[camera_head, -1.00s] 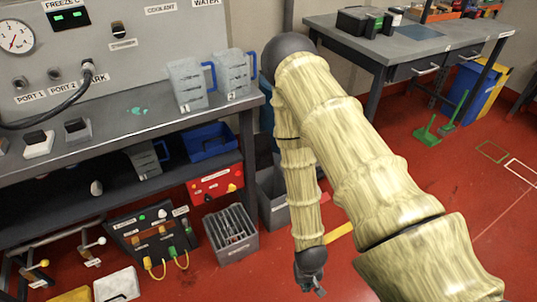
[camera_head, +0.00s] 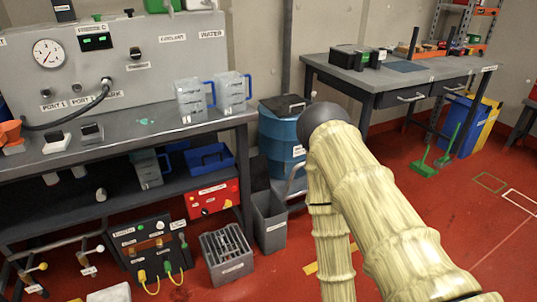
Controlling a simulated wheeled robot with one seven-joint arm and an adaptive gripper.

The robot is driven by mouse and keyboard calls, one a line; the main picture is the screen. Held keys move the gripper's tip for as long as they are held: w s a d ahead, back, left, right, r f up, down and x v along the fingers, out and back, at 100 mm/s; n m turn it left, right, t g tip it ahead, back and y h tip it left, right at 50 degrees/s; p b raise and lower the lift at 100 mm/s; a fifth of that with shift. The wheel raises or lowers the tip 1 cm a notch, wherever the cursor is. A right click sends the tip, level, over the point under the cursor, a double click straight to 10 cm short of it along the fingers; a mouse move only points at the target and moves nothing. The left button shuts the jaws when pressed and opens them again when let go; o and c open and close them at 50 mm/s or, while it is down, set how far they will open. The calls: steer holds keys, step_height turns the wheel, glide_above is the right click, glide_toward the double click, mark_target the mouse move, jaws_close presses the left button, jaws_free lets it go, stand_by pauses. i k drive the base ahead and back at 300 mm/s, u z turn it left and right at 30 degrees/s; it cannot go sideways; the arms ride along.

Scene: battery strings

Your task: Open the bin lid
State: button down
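A blue round bin (camera_head: 281,137) stands on the floor between the workbench and the far table, partly hidden behind my arm and the bench end. Its black lid (camera_head: 284,104) lies flat on top and looks shut, with a dark handle shape on it. A blue and yellow bin (camera_head: 468,125) stands at the right beside the far table; its top is partly hidden. My gripper is not in view: my arm, in a pale ridged sleeve, runs down out of the bottom edge, right of the blue round bin.
A grey open-topped bin (camera_head: 270,222) stands in front of the blue round bin. The workbench (camera_head: 120,140) fills the left, with two clear jugs on it. A grey slatted crate (camera_head: 226,255) is on the floor. Red floor (camera_head: 440,215) is open at the right.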

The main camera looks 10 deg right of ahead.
mark_target(260, 179)
steer(key=z, duration=1.5)
steer(key=i, duration=1.2)
steer(key=u, duration=1.15)
